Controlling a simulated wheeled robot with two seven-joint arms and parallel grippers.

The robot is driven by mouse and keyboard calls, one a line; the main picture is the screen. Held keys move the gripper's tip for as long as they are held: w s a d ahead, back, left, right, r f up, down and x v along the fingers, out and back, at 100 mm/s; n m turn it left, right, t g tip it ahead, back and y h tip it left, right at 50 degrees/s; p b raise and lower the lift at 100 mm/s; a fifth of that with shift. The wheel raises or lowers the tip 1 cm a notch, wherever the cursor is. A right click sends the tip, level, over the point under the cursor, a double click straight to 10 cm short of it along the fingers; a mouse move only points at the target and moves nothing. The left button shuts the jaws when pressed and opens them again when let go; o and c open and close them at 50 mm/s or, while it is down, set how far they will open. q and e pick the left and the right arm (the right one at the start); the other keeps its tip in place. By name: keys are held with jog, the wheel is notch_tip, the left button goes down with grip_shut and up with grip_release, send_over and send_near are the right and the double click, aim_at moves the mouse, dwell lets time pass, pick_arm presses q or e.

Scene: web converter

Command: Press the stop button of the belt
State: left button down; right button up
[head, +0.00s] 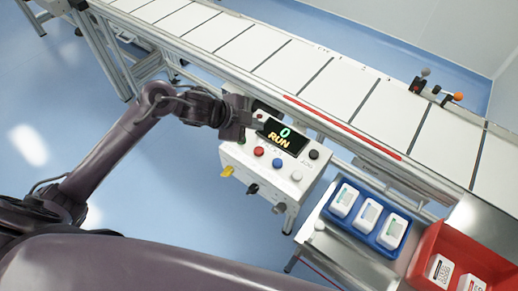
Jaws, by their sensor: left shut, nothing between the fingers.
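The control box (262,178) stands beside the belt (300,68). Its display (284,136) reads "0" and "RUN". A red button (258,151), a blue button (277,163), a white button (296,176) and a black button (313,154) show on its top face. No readable label marks which is the stop button. My left gripper (254,119) is shut and empty, over the box's far left corner beside the display, up and left of the red button. It hides part of that corner; contact cannot be told. My right gripper is out of view.
Yellow (227,170), black (252,188) and grey (279,208) knobs stick out of the box's front. A blue tray (352,228) with white packs and a red bin (430,248) stand at the right. Blue floor (170,200) left of the box is clear.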

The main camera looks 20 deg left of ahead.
pick_arm(q)
jog(key=b, duration=0.7)
send_over(255, 151)
notch_tip(255, 151, down, 7)
jog(key=shift+f, duration=0.15)
jog(key=shift+f+b, duration=0.45)
jog(key=shift+f, duration=0.25)
dwell(0.6)
jog(key=shift+f, duration=0.35)
